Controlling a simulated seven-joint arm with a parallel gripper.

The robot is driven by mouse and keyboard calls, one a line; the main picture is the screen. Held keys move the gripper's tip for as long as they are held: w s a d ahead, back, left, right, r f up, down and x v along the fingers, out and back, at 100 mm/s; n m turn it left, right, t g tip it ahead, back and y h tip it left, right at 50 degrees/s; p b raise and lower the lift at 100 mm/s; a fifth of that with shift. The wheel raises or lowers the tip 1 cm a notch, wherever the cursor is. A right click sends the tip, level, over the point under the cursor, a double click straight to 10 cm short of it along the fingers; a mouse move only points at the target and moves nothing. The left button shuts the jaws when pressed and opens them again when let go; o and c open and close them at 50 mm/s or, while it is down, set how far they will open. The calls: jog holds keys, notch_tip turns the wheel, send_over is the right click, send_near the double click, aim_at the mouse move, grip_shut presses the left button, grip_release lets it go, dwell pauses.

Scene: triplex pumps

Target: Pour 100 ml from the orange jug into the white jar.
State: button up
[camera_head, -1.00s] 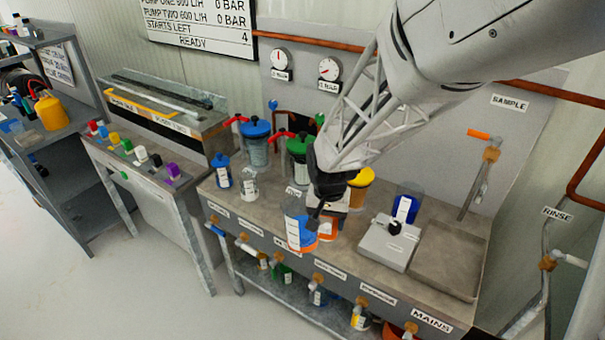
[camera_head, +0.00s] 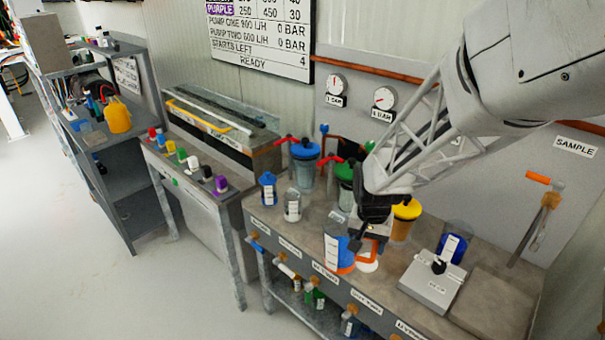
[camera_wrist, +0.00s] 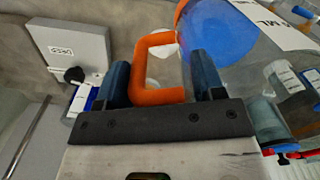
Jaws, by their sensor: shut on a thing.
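The orange jug (camera_head: 333,247) is clear, with a white label, blue liquid inside and an orange base and handle. My gripper (camera_head: 366,232) is shut on its orange handle, near the bench's front edge. In the wrist view, the orange handle (camera_wrist: 141,95) is between the two dark fingers (camera_wrist: 158,82), and the jug's blue liquid (camera_wrist: 218,32) shows beyond. The jug looks nearly upright; I cannot tell if its base touches the bench. A small pale jar (camera_head: 292,206), apparently the white jar, stands to the left, apart from the jug, beside a blue one (camera_head: 268,188).
Blue-lidded (camera_head: 304,168) and yellow-lidded (camera_head: 402,222) vessels stand behind, with a green-lidded one (camera_head: 345,172). A grey scale (camera_head: 430,287) and a jug with blue liquid (camera_head: 452,247) are on the right.

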jog(key=w+a+r+n, duration=0.3)
jog(key=w+r, duration=0.2)
jog(key=w, duration=0.6)
jog(key=w+a+r+n, duration=0.35)
jog(key=w+r, duration=0.25)
jog(key=w, duration=0.5)
jog(key=w+a+r+n, duration=0.2)
jog(key=w+r+n, duration=0.25)
jog(key=w, duration=0.65)
jog(key=w+d+n, duration=0.3)
jog(key=w+d, duration=0.1)
jog(key=w, duration=0.6)
jog(key=shift+w, duration=0.15)
jog(key=shift+d+f, duration=0.1)
